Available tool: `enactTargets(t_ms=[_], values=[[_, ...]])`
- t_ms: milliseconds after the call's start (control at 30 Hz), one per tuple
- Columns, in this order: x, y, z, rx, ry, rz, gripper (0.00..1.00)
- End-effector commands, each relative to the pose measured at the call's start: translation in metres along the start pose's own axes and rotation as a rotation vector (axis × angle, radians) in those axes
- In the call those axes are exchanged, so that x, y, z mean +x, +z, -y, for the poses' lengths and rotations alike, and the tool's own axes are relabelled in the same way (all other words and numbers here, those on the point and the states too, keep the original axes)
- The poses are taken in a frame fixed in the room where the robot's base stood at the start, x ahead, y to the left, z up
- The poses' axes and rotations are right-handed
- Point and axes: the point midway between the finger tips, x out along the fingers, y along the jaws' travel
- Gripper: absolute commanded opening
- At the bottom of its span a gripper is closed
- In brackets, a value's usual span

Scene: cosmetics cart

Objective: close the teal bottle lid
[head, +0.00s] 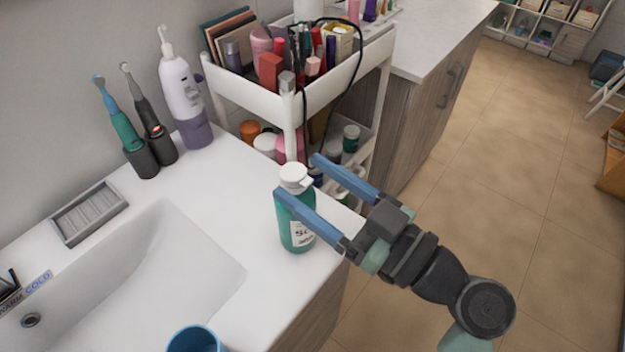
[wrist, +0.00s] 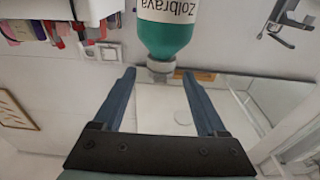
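The teal bottle (head: 296,232) stands upright on the counter near its right edge, with a white label on its front. Its white lid (head: 292,176) has a flap-like part sticking out toward the right, so it looks open, though its hinge is not clear. My gripper (head: 296,175) is open, with its two blue fingers reaching to either side of the lid from the right. One finger passes in front of the bottle. In the wrist view the bottle (wrist: 166,36) appears upside down, and its lid (wrist: 160,66) lies between the fingertips (wrist: 158,73). Contact cannot be told.
A white cart (head: 280,105) full of cosmetics stands behind the bottle. Two electric toothbrushes (head: 140,150) and a white-purple oral irrigator (head: 183,100) stand at the wall. A soap tray (head: 90,214), the sink (head: 150,275) and a blue cup (head: 195,340) are to the left.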

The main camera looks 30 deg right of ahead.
Motion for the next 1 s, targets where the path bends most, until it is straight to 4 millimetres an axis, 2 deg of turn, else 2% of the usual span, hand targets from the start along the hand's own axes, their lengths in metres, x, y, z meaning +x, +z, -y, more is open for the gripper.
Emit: enactTargets(t_ms=[467,567,1000], values=[[-0.005,-0.001,0.000,-0.002,0.001,-0.004,0.74],[-0.018,0.000,-0.001,-0.002,0.004,-0.003,0.74],[-0.108,0.000,-0.001,-0.002,0.004,-0.003,0.74]])
